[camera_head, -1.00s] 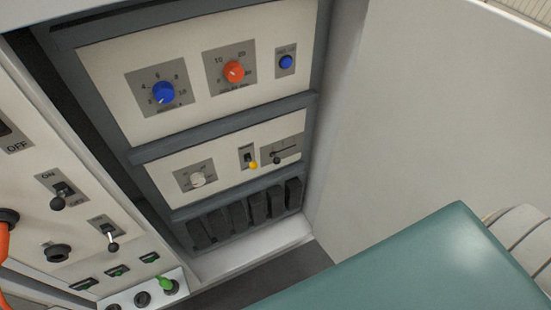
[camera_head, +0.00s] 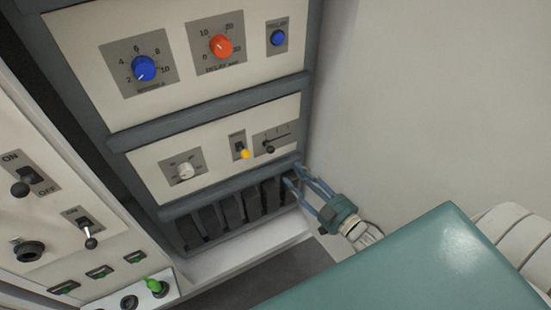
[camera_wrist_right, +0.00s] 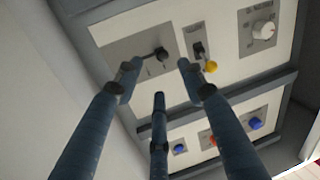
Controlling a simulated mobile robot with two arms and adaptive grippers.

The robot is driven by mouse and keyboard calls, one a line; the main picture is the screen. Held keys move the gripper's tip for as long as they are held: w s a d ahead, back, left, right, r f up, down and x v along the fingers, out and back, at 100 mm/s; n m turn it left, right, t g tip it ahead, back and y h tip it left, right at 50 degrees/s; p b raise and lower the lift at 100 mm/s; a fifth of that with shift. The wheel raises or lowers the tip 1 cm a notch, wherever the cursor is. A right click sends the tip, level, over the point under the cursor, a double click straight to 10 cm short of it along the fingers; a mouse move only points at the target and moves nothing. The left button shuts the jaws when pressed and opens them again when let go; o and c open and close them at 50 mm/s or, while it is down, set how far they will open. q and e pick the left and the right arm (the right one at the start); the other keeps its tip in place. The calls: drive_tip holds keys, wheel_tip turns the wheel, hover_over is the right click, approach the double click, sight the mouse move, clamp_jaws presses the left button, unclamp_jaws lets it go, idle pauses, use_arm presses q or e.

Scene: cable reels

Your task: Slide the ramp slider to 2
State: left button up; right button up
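The ramp slider (camera_head: 268,149) is a small black knob on a grey plate with a slot and tick marks, on the middle panel of the rack. In the head view the knob is near the left part of its slot; the scale digits are too small to read. My right gripper (camera_head: 298,178) is open and empty, below and right of the slider, in front of the black slats. In the right wrist view the slider knob (camera_wrist_right: 163,54) shows beyond and between the spread fingers (camera_wrist_right: 159,75), with no clear contact. My left gripper is not in view.
A yellow-tipped toggle switch (camera_head: 243,151) and a white dial (camera_head: 184,170) are left of the slider. Blue (camera_head: 144,68) and orange (camera_head: 220,46) knobs and a blue button (camera_head: 277,38) are above. A side panel with switches (camera_head: 34,177) stands left; a plain wall (camera_head: 420,100) right.

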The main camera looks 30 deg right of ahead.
sight(273, 152)
drive_tip(key=b+x, duration=0.1)
drive_tip(key=x, duration=0.2)
drive_tip(key=b+x, duration=0.1)
drive_tip(key=x, duration=0.3)
drive_tip(key=r+b+x, duration=0.1)
drive_tip(key=b+x, duration=0.1)
drive_tip(key=x, duration=0.2)
clamp_jaws()
